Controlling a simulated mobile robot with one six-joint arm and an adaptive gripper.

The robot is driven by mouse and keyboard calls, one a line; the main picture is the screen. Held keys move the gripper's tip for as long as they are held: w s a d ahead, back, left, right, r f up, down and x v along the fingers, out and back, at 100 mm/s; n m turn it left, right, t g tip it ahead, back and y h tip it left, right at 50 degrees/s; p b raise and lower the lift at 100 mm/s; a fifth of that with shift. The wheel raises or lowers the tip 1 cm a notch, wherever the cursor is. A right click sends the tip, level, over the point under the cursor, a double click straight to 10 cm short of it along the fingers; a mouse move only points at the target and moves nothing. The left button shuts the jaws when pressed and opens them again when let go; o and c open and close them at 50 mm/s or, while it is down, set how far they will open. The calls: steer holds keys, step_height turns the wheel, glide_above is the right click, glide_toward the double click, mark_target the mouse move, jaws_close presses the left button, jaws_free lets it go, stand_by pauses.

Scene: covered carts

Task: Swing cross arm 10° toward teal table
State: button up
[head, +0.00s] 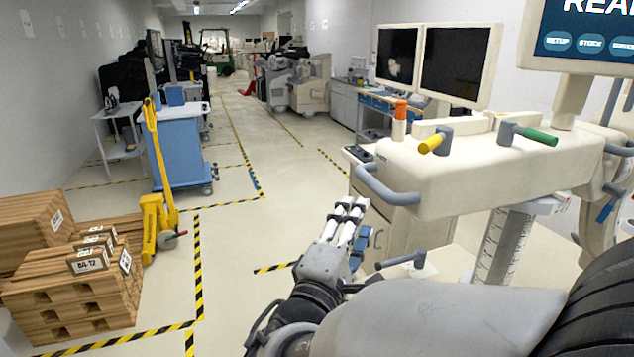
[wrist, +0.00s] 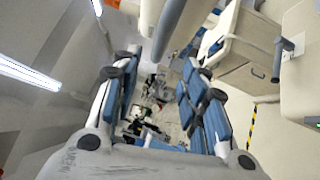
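The cross arm (head: 470,170) is a thick cream-white horizontal beam at right in the head view. It carries a yellow-ended lever (head: 436,140), a green-ended lever (head: 528,134), an orange-and-white knob (head: 400,122) and a grey-blue loop handle (head: 388,186) at its near left end. My gripper (head: 350,207) is just left of and below that handle, fingers pointing up. In the wrist view the blue-padded fingers are wide apart, and a grey-blue bar (wrist: 172,28) shows beyond them, not gripped. No table is plainly teal; a blue cart (head: 180,150) stands at left.
Wooden crates (head: 75,285) and a yellow pallet jack (head: 155,190) stand at left. Two monitors (head: 430,60) stand behind the cross arm. A cream cabinet (head: 395,225) is below it. The taped floor aisle (head: 240,160) between is mostly clear.

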mark_target(371, 188)
steer(key=x, duration=1.3)
jaws_close()
stand_by(0.5)
